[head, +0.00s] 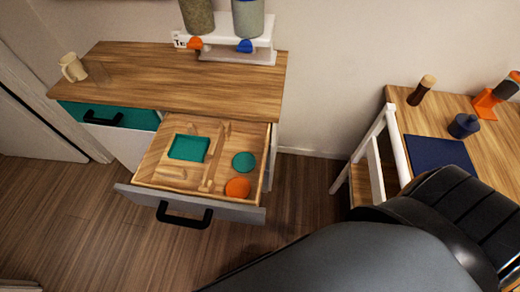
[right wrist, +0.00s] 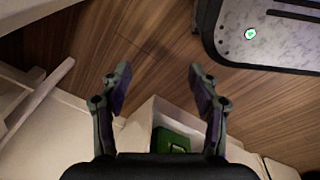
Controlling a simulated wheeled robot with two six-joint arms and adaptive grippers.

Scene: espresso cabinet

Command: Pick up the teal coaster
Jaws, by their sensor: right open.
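The round teal coaster (head: 244,161) lies flat in the right compartment of the open drawer (head: 152,189). An orange round coaster (head: 237,187) lies just in front of it, near the drawer front. In the right wrist view my right gripper (right wrist: 158,75) is open, its two fingers spread wide with nothing between the tips. No teal coaster can be made out in that view. In the head view a dark part of my right arm fills the lower right, well right of the drawer. My left gripper is not in view.
A teal square tray (head: 188,147) sits in the drawer's left compartment behind a wooden divider. A side table on the right holds a navy mat (head: 438,153). Floor separates the two.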

